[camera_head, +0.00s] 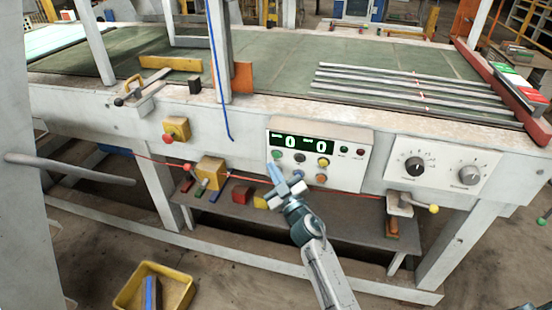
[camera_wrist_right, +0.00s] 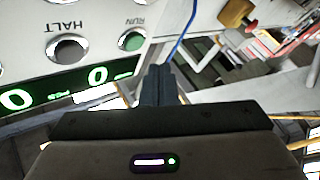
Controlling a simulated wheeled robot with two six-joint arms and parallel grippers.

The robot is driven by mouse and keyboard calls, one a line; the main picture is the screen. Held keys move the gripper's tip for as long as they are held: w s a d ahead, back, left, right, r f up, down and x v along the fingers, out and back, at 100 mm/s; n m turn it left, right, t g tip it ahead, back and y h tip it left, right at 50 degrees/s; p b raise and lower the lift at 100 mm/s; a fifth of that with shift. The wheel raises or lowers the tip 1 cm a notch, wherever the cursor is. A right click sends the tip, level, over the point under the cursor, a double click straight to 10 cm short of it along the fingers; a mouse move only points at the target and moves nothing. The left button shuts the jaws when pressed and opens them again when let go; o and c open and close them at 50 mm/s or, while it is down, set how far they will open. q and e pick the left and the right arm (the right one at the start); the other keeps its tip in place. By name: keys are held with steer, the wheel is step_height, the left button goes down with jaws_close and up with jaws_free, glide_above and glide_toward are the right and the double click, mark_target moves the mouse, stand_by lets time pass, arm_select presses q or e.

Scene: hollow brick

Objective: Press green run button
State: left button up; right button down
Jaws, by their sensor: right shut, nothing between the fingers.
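The green run button (camera_head: 277,155) is at the left end of the grey control panel (camera_head: 364,148), below its display. It also shows in the right wrist view (camera_wrist_right: 131,41), beside the printed word RUN. My right gripper (camera_head: 273,170) is shut and empty, its fingertips just below the green button in the head view. In the right wrist view the closed fingertips (camera_wrist_right: 157,72) appear close to the button, to its lower right, without covering it. I cannot tell the exact gap in depth. My left gripper is not in view.
The dark HALT button (camera_wrist_right: 68,48) sits next to the run button. A yellow button (camera_head: 323,162) and an orange one (camera_head: 321,178) are farther right. A dial box (camera_head: 440,168) is right of the panel. A red knob on a yellow box (camera_head: 176,130) and a hanging blue cable (camera_head: 217,80) are left.

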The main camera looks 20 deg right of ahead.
steer(key=shift+w+d, duration=0.55)
steer(key=shift+w, duration=0.2)
stand_by(1.1)
steer(key=shift+w, duration=0.1)
stand_by(0.4)
steer(key=shift+w+d, duration=0.2)
steer(key=shift+w, duration=0.1)
steer(key=shift+w+d, duration=0.2)
steer(key=shift+w, duration=0.05)
stand_by(0.7)
steer(key=shift+r, duration=0.1)
steer(key=shift+s+a+p, duration=0.3)
steer(key=shift+s+a, duration=0.15)
steer(key=shift+s, duration=0.2)
